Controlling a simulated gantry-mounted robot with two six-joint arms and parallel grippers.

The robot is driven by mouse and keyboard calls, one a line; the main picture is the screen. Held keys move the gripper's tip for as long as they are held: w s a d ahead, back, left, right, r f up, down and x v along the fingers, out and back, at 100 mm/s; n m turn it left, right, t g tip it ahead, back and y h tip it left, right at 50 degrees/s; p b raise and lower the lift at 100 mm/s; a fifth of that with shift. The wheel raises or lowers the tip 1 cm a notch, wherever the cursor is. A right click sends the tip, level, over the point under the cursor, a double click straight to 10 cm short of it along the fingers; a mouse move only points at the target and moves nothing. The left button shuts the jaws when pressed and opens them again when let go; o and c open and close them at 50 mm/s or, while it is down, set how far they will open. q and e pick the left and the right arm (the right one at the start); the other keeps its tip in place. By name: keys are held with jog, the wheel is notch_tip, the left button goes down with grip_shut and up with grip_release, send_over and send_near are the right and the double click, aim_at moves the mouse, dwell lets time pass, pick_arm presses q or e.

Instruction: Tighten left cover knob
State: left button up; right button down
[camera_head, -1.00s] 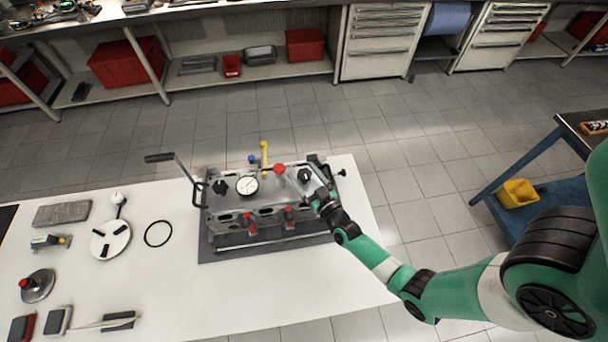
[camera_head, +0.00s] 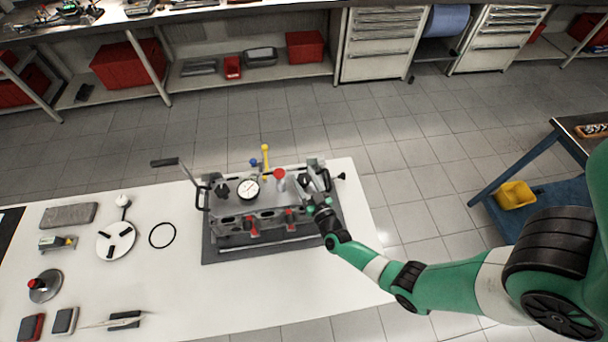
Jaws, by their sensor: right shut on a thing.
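The engine block fixture (camera_head: 262,222) stands on a dark mat on the white table. A black knob (camera_head: 220,188) sits on its top at the left, beside a round white dial gauge (camera_head: 248,189). Another black knob (camera_head: 304,181) sits at the right of the top. My right gripper (camera_head: 314,203) is at the front right corner of the fixture, apart from the left knob. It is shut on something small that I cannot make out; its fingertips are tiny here. My left gripper is not in view.
A lever handle (camera_head: 180,166) rises at the fixture's left. A yellow-topped rod (camera_head: 265,157) and a red-topped part (camera_head: 279,180) stand up from it. A black ring (camera_head: 162,235), a white disc (camera_head: 116,240) and other parts lie left.

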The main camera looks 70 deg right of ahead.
jog(key=shift+s, duration=0.15)
jog(key=shift+c, duration=1.3)
grip_release()
jog(key=shift+d, duration=0.1)
jog(key=shift+s+a, duration=0.2)
jog(key=shift+a, duration=0.05)
jog(key=p+v, duration=0.2)
jog(key=v, duration=0.9)
jog(key=shift+w+a, duration=0.1)
